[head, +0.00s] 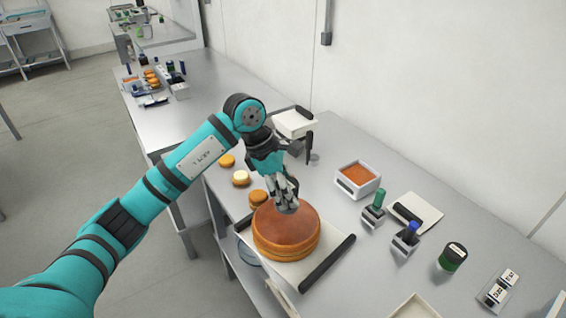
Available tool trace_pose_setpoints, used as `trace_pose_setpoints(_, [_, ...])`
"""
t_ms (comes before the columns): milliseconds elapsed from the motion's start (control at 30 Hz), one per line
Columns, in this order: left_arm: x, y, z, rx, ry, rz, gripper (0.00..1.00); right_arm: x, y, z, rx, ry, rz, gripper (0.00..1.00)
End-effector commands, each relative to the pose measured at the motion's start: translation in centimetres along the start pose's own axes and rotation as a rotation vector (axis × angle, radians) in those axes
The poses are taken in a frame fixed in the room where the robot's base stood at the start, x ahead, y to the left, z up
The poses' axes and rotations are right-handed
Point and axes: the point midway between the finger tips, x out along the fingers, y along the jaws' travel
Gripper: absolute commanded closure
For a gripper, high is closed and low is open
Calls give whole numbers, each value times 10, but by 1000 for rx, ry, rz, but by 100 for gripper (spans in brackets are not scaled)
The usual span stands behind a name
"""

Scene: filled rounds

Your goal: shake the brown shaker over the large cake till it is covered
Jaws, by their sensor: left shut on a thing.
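The large cake (286,232) is a thick round with a reddish-brown top and lighter orange-brown sides. It sits on a pale board (301,272) with dark handles. My left gripper (287,196) points down over the back part of the cake's top. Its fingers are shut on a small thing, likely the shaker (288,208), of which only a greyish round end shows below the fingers. Its brown colour cannot be made out, nor whether it touches the cake. My right gripper is not in view.
Small round cakes (240,178) stand left of my gripper. To the right are a white tub with orange filling (358,179), green-topped (374,208) and blue-topped (407,236) tools in holders, and a dark jar with a green band (452,257). A wall bounds the bench behind.

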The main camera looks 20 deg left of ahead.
Motion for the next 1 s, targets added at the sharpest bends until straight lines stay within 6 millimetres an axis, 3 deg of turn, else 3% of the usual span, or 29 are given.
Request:
trace_pose_setpoints(100, [-11, 19, 4, -220, 0, 90, 85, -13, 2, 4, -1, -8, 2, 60])
trace_pose_setpoints(267, [-14, 31, 1, -357, 1, 148, 85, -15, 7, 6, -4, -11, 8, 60])
trace_pose_setpoints(1000, [28, 32, -16, -370, 3, 154, 85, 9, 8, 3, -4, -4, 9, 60])
